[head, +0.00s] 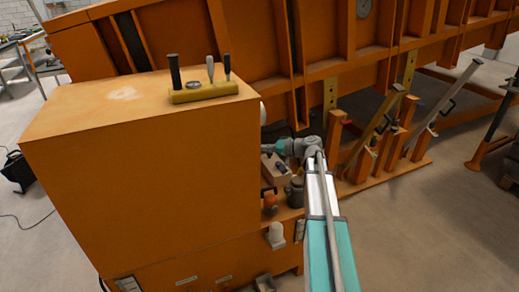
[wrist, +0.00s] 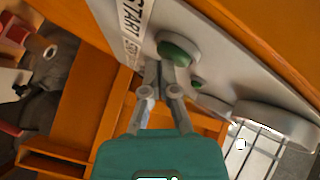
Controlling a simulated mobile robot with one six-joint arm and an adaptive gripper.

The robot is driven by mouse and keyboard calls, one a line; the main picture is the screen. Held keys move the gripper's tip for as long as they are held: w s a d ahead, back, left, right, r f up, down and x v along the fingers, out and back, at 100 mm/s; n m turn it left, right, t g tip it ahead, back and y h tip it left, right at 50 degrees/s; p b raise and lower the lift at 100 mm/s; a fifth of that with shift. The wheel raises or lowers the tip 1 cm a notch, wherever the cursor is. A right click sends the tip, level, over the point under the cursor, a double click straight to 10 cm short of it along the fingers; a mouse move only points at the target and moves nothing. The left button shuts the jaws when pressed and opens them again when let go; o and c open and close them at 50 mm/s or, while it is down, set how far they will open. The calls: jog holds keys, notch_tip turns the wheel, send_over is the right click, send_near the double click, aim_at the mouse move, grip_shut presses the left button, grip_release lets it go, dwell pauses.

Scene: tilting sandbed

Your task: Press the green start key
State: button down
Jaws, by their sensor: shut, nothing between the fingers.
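In the wrist view a round green key (wrist: 178,50) sits in a grey ring on a grey panel (wrist: 205,28), beside a white label (wrist: 133,22) that reads START. A smaller green part (wrist: 197,85) shows below it, partly hidden. My gripper (wrist: 157,66) is shut and empty, its fingertips just below and left of the green key. I cannot tell whether they touch it. In the head view my gripper (head: 267,149) is at the right side of the orange cabinet (head: 140,150), and the green key is hidden there.
A round grey fitting with a wire cage (wrist: 270,122) sticks out at the right in the wrist view. On the cabinet top stands a yellow lever block (head: 205,95). Orange frame posts (head: 375,135) stand right of my arm. Open floor (head: 440,240) lies at the lower right.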

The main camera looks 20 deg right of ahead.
jog(key=shift+a, duration=0.15)
dwell(0.5)
jog(key=shift+d, duration=0.9)
jog(key=shift+d, duration=0.1)
jog(key=shift+w+d, duration=0.1)
jog(key=shift+d, duration=2.35)
